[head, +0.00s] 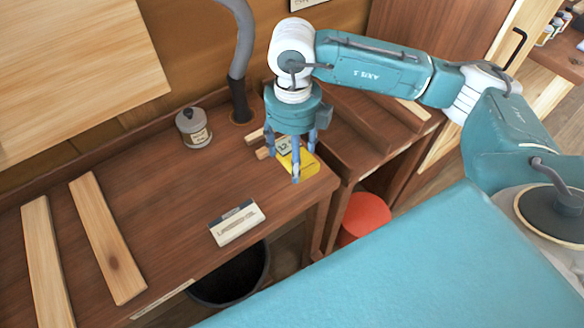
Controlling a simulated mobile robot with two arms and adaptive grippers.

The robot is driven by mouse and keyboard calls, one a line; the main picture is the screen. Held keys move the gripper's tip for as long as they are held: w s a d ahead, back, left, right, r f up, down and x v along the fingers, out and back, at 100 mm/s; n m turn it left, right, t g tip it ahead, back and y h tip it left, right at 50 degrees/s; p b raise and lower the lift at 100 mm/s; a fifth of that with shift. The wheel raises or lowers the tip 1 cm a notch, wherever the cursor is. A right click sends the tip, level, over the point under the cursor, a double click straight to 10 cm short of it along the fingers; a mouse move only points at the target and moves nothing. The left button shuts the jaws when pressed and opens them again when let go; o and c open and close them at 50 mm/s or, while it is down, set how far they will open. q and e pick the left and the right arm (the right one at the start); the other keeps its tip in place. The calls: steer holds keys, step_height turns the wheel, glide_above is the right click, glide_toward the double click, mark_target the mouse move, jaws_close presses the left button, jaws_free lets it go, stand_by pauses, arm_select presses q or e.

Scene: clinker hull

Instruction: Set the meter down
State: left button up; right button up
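The meter (308,165) is yellow with a pale display showing dark digits. It is near the right end of the brown workbench (180,205), partly hidden by my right gripper's fingers. My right gripper (293,163) points down over the meter, with its blue fingers spread around it. I cannot tell whether the fingers press on the meter, or whether its underside touches the bench. My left gripper is not in view.
A cream box (237,224) lies near the bench's front edge. A grey tin (194,128) and a grey hose (240,90) stand at the back. Two planks (107,238) lie at left. The middle is clear.

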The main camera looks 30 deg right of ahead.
step_height(320, 180, down, 3)
steer(key=shift+f, duration=0.1)
step_height(320, 180, down, 3)
steer(key=shift+f+p, duration=0.15)
steer(key=shift+p, duration=0.5)
steer(key=shift+f, duration=0.3)
steer(key=shift+f, duration=0.15)
steer(key=o, duration=1.3)
steer(key=shift+c, duration=0.2)
